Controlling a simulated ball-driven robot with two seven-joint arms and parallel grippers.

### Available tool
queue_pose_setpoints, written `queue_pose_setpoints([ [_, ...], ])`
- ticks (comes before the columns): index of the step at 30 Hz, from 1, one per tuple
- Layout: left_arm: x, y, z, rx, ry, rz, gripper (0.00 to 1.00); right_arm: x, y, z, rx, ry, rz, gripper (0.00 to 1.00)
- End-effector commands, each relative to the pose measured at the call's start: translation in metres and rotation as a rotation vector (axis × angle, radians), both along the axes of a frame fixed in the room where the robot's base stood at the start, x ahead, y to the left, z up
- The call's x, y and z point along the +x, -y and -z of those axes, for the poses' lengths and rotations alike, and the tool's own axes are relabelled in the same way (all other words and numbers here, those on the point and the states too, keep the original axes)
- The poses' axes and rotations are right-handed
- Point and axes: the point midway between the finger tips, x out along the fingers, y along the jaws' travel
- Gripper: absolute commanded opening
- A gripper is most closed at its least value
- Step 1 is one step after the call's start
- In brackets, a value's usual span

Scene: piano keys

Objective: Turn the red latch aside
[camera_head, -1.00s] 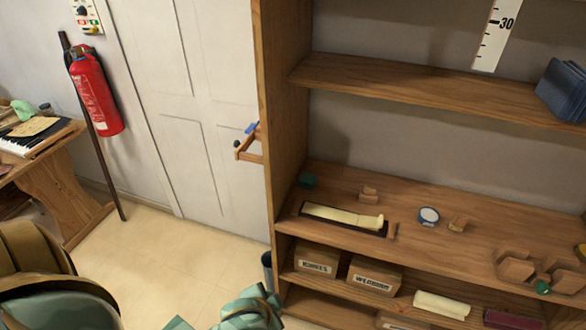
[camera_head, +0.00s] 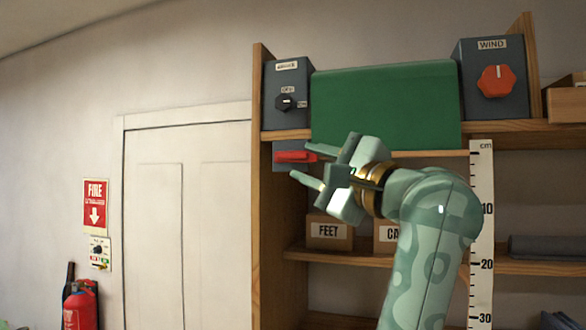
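The red latch (camera_head: 291,157) is a short bar lying level on a small grey plate (camera_head: 283,165) just under the top shelf, near the left side board.
A green panel (camera_head: 385,100) stands on the top shelf between a grey switch box (camera_head: 287,95) and a grey WIND box (camera_head: 494,60) with a red knob. A measuring strip (camera_head: 482,225) hangs at right. A door (camera_head: 185,220) is left.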

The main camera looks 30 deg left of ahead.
Motion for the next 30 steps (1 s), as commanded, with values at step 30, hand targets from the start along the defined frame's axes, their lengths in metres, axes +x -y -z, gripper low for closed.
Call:
queue_pose_setpoints([
  [30,0.085,-0.081,-0.026,-0.415,0.254,0.307,0.34,0.001,0.004,-0.063,-0.005,0.003,0.001,0.36],
])
